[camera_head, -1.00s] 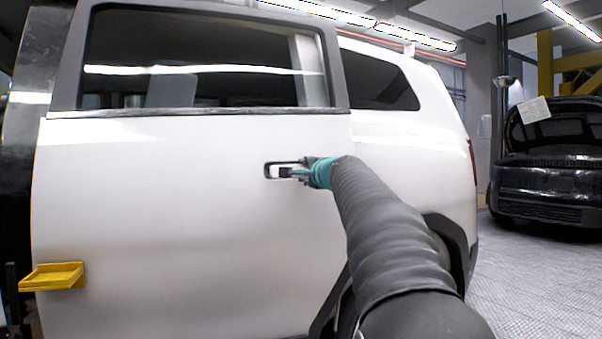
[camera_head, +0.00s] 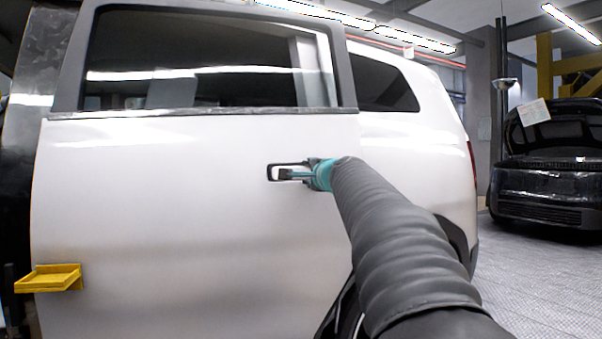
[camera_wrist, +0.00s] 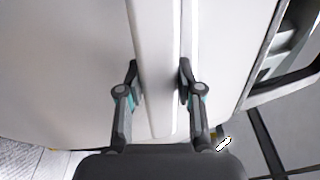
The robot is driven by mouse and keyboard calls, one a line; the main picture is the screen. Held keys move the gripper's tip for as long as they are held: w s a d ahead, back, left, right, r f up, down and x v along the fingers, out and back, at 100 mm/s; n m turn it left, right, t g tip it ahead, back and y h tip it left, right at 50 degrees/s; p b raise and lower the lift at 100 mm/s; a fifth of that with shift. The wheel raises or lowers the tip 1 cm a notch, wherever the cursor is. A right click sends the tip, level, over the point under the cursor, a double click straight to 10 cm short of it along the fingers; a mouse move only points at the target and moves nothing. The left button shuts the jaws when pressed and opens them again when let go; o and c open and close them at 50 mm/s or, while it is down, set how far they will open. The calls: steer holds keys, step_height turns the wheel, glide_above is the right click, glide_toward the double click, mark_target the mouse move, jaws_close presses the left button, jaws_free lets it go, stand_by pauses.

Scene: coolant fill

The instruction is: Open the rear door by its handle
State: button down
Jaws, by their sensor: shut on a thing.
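The white rear door (camera_head: 180,210) fills the left and middle of the head view. Its rear edge stands slightly out from the car body, overlapping part of the rear side window. The door handle (camera_head: 276,172) is set in a dark-framed recess near that edge. My gripper (camera_head: 290,175) is at the handle, shut on it. In the wrist view, my gripper's fingers (camera_wrist: 158,70) stand on either side of a white upright bar (camera_wrist: 158,40), which looks like the handle. The exact contact is hard to see in the head view.
A yellow tray (camera_head: 50,279) sticks out at the door's lower left. The white car's rear body (camera_head: 420,145) lies behind my arm. A dark car with its hood up (camera_head: 550,180) stands at the right. The floor (camera_head: 540,275) at the right is clear.

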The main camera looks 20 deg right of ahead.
steer(key=shift+s+a+m+h, duration=0.15)
steer(key=shift+s+a+h, duration=0.05)
steer(key=shift+s, duration=0.65)
steer(key=shift+s+a+m+h, duration=0.15)
steer(key=shift+s+h, duration=0.05)
steer(key=shift+s, duration=0.6)
steer(key=shift+m+h, duration=0.4)
steer(key=shift+h, duration=0.2)
steer(key=shift+p+v, duration=1)
steer(key=shift+v, duration=1.2)
steer(key=shift+a+r, duration=0.1)
steer(key=shift+m+g+h, duration=0.4)
steer(key=shift+h, duration=0.2)
steer(key=shift+p+v, duration=1.8)
steer(key=shift+v, duration=0.35)
